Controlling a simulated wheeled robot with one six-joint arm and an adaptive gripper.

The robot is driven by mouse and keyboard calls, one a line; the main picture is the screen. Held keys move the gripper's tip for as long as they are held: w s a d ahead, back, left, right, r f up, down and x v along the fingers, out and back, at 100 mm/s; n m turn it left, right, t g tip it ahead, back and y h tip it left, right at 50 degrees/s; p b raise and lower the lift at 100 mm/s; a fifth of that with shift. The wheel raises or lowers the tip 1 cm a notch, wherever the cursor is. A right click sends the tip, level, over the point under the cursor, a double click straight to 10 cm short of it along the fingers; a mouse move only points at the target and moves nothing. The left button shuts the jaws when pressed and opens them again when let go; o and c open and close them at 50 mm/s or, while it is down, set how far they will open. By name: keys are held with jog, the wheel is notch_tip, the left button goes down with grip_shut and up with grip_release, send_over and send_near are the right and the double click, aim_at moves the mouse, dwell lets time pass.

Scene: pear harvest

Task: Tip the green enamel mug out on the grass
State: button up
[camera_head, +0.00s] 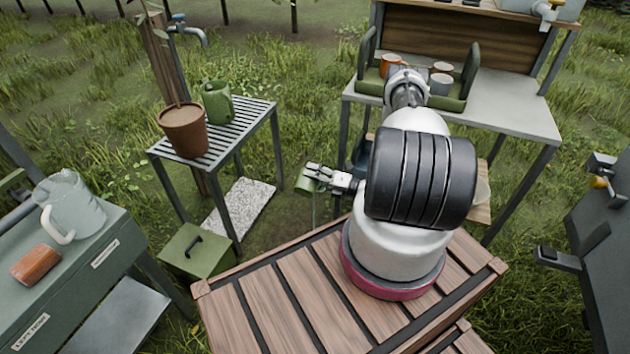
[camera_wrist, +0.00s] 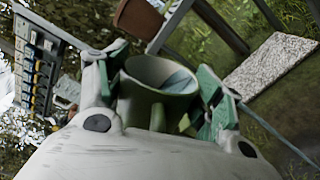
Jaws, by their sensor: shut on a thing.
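The green enamel mug (camera_head: 308,184) is between the fingers of my gripper (camera_head: 333,177) in the camera_head view, held in the air beyond the wooden slatted deck. In the camera_wrist view the mug (camera_wrist: 158,103) sits between both green-padded fingers of my gripper (camera_wrist: 160,92), which is shut on it. Its mouth shows, with a pale bluish patch inside; I cannot tell whether that is liquid. A thin greenish strip shows below the mug in the camera_head view; I cannot tell what it is. Grass (camera_head: 110,135) covers the ground around.
A slatted table (camera_head: 240,118) holds a terracotta pot (camera_head: 184,130) and a green jug (camera_head: 217,102). A green box (camera_head: 198,252) and a stone slab (camera_head: 240,208) lie on the ground. A workbench (camera_head: 500,105) with a green tray stands behind my arm.

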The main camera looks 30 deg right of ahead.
jog(key=shift+w+d+r+m, duration=0.2)
jog(key=shift+w+d+m, duration=0.4)
jog(key=shift+m, duration=0.3)
dwell(0.6)
jog(key=shift+w+d+r+m+p, duration=0.1)
jog(key=shift+d+m+p, duration=0.15)
jog(key=shift+m, duration=0.3)
jog(key=shift+w+d+m+p, duration=0.1)
jog(key=shift+m+p, duration=0.15)
jog(key=shift+m, duration=0.3)
dwell(0.7)
